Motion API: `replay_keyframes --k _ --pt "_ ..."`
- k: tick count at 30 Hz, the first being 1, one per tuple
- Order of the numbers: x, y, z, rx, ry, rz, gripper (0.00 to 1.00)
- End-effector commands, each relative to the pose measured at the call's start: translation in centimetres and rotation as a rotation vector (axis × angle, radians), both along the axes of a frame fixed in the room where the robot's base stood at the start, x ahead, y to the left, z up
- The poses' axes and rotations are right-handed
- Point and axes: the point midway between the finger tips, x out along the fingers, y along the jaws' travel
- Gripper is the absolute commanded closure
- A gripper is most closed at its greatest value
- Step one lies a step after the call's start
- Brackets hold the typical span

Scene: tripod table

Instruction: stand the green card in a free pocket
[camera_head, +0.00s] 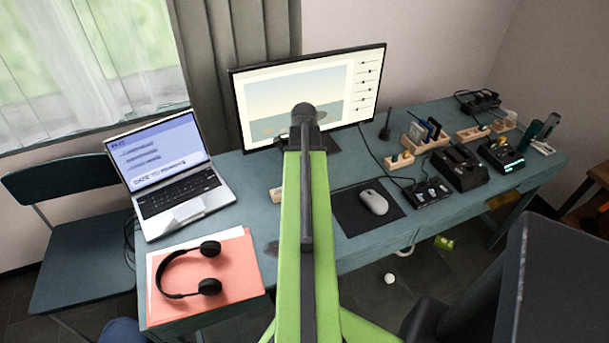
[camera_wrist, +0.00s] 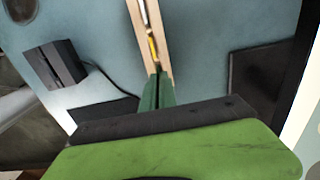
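A dark green upright piece (camera_wrist: 167,92) shows in the wrist view just beyond my gripper's dark front edge. It has a thin dark line down its middle, and I cannot tell for sure whether it is the green card. It meets the near end of a long pale wooden holder (camera_wrist: 135,20), whose slot has white and yellow things in it. I cannot tell whether the piece is in the holder or just above it. In the head view, my arm covers most of a small wooden block (camera_head: 276,195).
A wooden rack (camera_head: 440,143) with dark, blue and white cards stands right of the monitor (camera_head: 310,95). Small wooden blocks and black devices (camera_head: 460,168) crowd the right side. A mouse (camera_head: 373,202), laptop (camera_head: 178,190) and headphones (camera_head: 207,285) flank my arm.

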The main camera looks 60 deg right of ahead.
Motion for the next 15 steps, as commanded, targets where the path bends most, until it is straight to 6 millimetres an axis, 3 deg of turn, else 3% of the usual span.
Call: replay_keyframes --k 11,15 --pt "0.00 0.00 -1.09 0.000 0.000 0.000 1.00" --pt "0.00 0.00 -0.97 0.000 0.000 0.000 0.84"
